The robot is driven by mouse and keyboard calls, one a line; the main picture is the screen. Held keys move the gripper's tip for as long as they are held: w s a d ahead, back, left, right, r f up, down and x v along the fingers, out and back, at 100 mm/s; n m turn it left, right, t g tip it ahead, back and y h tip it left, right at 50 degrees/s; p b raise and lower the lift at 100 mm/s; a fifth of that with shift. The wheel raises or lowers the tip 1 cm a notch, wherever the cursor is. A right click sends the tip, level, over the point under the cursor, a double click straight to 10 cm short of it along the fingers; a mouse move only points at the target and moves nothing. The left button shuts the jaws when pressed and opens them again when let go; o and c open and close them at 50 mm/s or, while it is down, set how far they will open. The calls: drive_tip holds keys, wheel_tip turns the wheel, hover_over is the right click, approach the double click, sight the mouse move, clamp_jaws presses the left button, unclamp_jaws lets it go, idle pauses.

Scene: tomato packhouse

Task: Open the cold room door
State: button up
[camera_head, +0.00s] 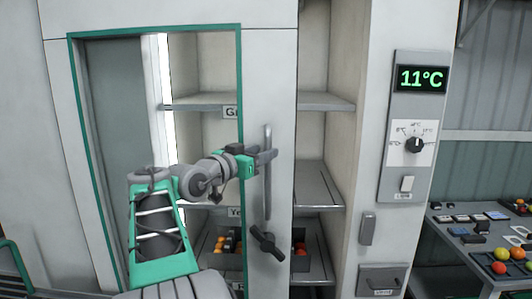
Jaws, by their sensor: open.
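The cold room door (272,60) is a pale panel with a green-framed window. It stands partly open: a gap between its right edge and the wall post shows the shelves (325,103) inside. A vertical grey bar handle (267,195) is on the door near that edge, with a dark lever (267,241) below it. My gripper (268,156) is open at the upper half of the bar, its fingers overlapping it in the picture. I cannot tell whether they touch it. My arm hides part of the window.
Crates with orange and red tomatoes (221,244) stand low inside. A grey table (462,236) with small items and tomatoes stands at the far right.

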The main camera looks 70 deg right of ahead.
drive_tip(key=b+v, duration=0.3)
drive_tip(key=v, duration=0.6)
idle(0.5)
drive_tip(key=shift+b, duration=0.3)
